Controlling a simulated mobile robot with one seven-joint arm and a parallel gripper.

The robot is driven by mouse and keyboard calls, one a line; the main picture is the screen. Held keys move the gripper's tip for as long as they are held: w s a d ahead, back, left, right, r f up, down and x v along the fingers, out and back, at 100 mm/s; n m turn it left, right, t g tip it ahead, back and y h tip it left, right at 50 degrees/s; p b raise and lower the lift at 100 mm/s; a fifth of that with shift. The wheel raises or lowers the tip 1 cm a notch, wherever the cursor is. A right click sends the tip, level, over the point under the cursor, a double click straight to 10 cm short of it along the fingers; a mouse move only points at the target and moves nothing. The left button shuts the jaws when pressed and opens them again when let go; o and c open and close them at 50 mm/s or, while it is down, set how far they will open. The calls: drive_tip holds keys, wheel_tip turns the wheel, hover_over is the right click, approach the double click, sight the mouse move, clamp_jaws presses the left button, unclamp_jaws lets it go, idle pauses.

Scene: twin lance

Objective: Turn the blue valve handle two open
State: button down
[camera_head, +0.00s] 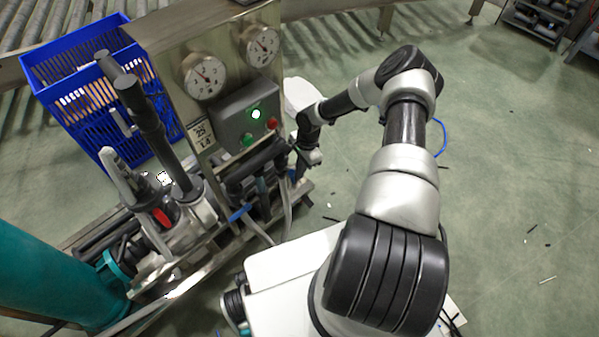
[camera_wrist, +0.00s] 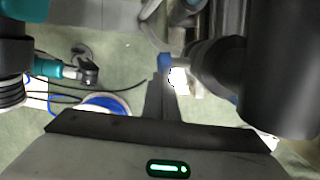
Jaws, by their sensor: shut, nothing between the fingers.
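A blue valve handle (camera_head: 240,213) sits low on the front pipework of the steel stand in the head view. A blue piece (camera_wrist: 165,63), apparently a valve handle, shows just beyond my fingertips in the wrist view. I cannot tell whether it is the same handle or which one is number two. My gripper (camera_wrist: 161,80) is shut, its dark fingers together and close to the blue piece; contact is unclear. In the head view my gripper is at the right side of the stand, mostly hidden by my arm and the pipes.
The stand carries two gauges (camera_head: 203,77) and a grey control box (camera_head: 247,113) with a lit green lamp and red and green buttons. A blue crate (camera_head: 83,60) stands behind left. A teal cylinder (camera_head: 50,265) is at lower left. The floor at right is mostly clear.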

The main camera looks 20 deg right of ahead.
drive_tip(key=shift+a, duration=0.2)
drive_tip(key=shift+s+a+f+b, duration=0.3)
drive_tip(key=shift+a+b, duration=0.2)
drive_tip(key=shift+a, duration=0.1)
drive_tip(key=shift+w+a+r, duration=0.1)
drive_tip(key=shift+w, duration=0.05)
idle(0.3)
